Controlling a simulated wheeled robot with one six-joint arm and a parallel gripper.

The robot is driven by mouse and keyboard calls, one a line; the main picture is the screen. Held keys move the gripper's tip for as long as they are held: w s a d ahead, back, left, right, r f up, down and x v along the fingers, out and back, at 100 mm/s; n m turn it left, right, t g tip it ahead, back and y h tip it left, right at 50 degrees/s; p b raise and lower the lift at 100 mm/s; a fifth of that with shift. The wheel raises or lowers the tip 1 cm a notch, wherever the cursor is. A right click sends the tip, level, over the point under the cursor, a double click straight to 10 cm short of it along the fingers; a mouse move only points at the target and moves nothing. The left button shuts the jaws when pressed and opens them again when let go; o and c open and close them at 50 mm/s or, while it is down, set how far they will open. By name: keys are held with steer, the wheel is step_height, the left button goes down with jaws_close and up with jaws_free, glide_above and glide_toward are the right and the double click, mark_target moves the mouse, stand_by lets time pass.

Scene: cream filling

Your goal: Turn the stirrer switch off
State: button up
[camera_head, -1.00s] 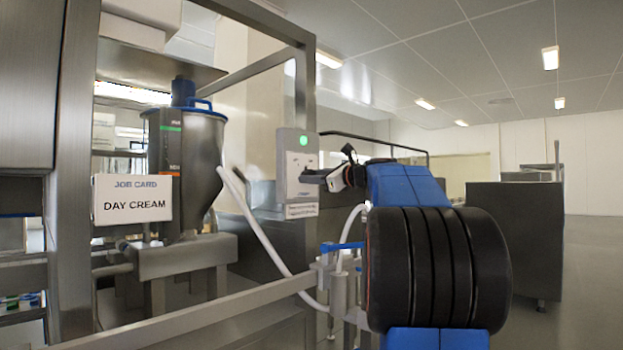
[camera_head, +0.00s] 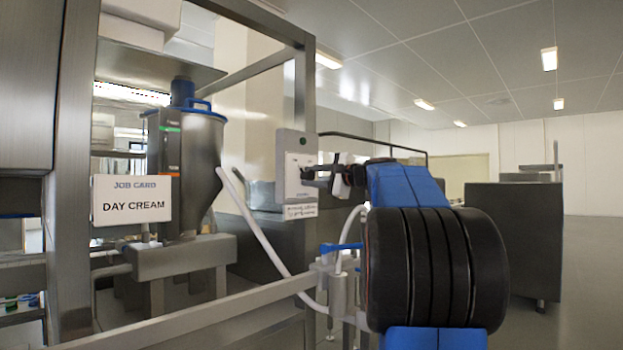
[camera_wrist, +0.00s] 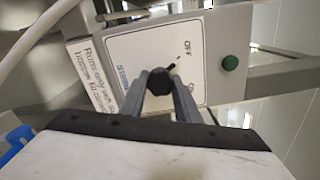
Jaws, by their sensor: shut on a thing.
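The stirrer switch box (camera_head: 291,142) is a pale grey box on the frame post in the head view. In the wrist view its white panel (camera_wrist: 120,52) carries the words STIRRER, OFF and ON, the last partly covered. My gripper (camera_head: 316,176) is at the panel. In the wrist view its fingers are shut on the dark knob (camera_wrist: 159,81), one on each side. A small dark mark beside the knob points toward OFF. The lamp (camera_wrist: 231,62) is dark green and unlit; it also shows in the head view (camera_head: 303,141).
A steel hopper (camera_head: 190,165) with a blue lid stands behind the frame, left of the box. A job card (camera_head: 131,200) reads DAY CREAM. A white hose (camera_head: 262,240) hangs below the box. Grey cabinets (camera_head: 512,235) stand right, with open floor beyond.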

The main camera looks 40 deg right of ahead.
steer(key=shift+n, duration=0.5)
steer(key=o, duration=1)
steer(key=shift+o, duration=0.2)
steer(key=shift+s, duration=0.1)
steer(key=s+d, duration=0.2)
steer(key=s, duration=1.5)
steer(key=shift+d, duration=0.2)
